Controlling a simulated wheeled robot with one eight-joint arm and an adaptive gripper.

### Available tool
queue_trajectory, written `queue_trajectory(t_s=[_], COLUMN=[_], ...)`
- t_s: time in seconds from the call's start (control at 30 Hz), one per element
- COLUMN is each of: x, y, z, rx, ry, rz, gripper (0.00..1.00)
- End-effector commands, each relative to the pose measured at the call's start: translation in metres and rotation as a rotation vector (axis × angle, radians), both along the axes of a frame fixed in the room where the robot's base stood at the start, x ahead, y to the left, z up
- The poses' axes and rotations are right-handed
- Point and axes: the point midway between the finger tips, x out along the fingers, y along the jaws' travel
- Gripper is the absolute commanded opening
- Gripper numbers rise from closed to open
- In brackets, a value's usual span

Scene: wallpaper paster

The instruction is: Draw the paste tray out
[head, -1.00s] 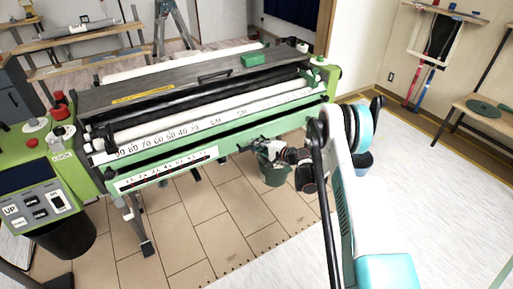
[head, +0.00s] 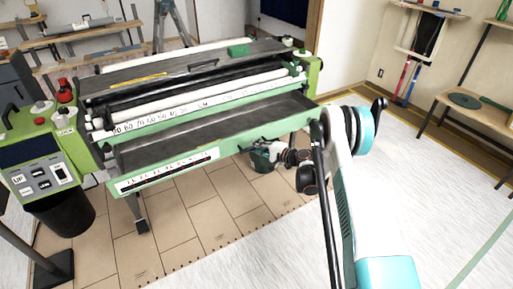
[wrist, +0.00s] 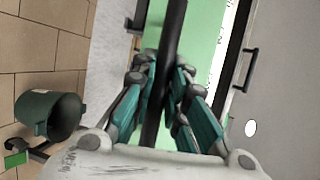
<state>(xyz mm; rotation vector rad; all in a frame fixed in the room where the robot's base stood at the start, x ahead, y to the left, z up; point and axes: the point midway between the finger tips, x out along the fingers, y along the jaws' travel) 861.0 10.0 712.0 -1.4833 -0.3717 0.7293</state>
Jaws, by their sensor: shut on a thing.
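The paste tray (head: 210,127) is a long dark trough with a green front panel (head: 178,172). In the head view it stands out from the front of the green pasting machine, its inside open to view. My gripper (head: 250,150) is at the tray's front, right of the middle. In the wrist view my gripper's teal fingers (wrist: 164,98) are closed around a black bar (wrist: 166,60), which looks like the tray's handle. The green panel lies behind the bar. The exact finger contact is partly hidden by the bar.
A dark green bucket (wrist: 50,115) stands on the tiled floor near my gripper. The control panel (head: 45,172) is at the left end of the machine, with a black bin (head: 62,212) below. The pale floor in front is clear.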

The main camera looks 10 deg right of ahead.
Motion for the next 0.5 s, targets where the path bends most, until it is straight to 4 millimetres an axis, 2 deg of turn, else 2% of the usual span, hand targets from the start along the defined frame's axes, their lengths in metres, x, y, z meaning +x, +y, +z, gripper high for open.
queue_trajectory(t_s=[0.03,0.07,0.13,0.5], x=[0.0003,0.0003,0.0003,-0.0011], y=[-0.0004,-0.0004,-0.0004,-0.0017], z=[-0.0002,-0.0002,-0.0002,0.0005], rx=[0.0,0.0,0.0,0.0], ry=[0.0,0.0,0.0,0.0], rz=[-0.001,-0.001,-0.001,-0.001], gripper=[0.0,0.2,0.35,0.35])
